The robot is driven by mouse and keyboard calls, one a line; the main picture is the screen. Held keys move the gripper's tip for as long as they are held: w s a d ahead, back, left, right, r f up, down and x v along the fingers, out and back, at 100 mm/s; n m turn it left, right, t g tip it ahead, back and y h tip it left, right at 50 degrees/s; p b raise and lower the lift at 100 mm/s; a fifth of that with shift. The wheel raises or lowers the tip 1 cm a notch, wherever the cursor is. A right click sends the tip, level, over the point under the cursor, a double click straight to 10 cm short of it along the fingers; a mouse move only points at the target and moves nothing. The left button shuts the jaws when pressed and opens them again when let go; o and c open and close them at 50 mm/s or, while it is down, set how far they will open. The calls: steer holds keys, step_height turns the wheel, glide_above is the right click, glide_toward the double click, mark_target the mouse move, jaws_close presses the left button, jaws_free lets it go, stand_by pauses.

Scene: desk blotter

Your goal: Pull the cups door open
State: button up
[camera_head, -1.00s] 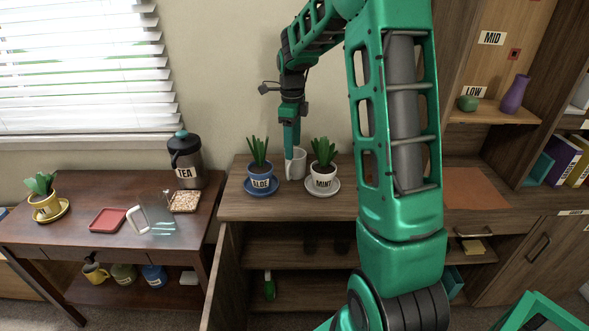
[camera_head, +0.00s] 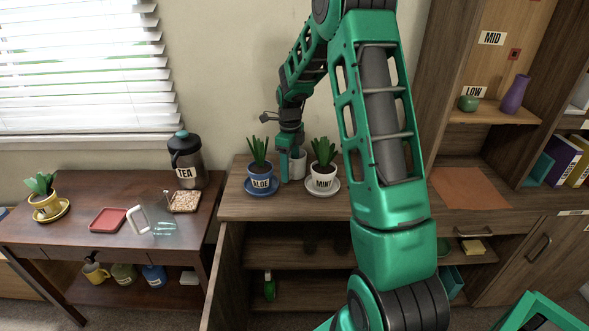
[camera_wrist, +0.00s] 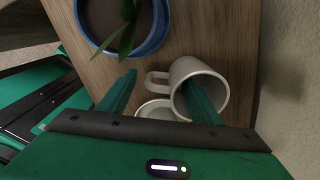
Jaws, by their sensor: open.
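My gripper (camera_head: 286,176) is low over the cabinet top (camera_head: 235,207), between the aloe pot and the mint pot. In the wrist view my gripper (camera_wrist: 159,77) is open; one finger reaches into the mouth of a white mug (camera_wrist: 202,74), the other is outside it on the handle side. The mug also shows in the head view (camera_head: 298,166), partly hidden. The front of this cabinet is open, with a wooden panel (camera_head: 224,268) standing out at its left. A closed door with a bar handle (camera_head: 539,247) is at the right; its label is unreadable.
The aloe pot (camera_head: 261,177) and mint pot (camera_head: 322,178) stand close on either side. A green bottle (camera_head: 269,286) is inside the cabinet. A side table (camera_head: 70,240) with a tea jug (camera_head: 186,160) stands at left.

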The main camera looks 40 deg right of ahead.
steer(key=shift+f, duration=0.9)
jaws_close()
steer(key=shift+r, duration=0.15)
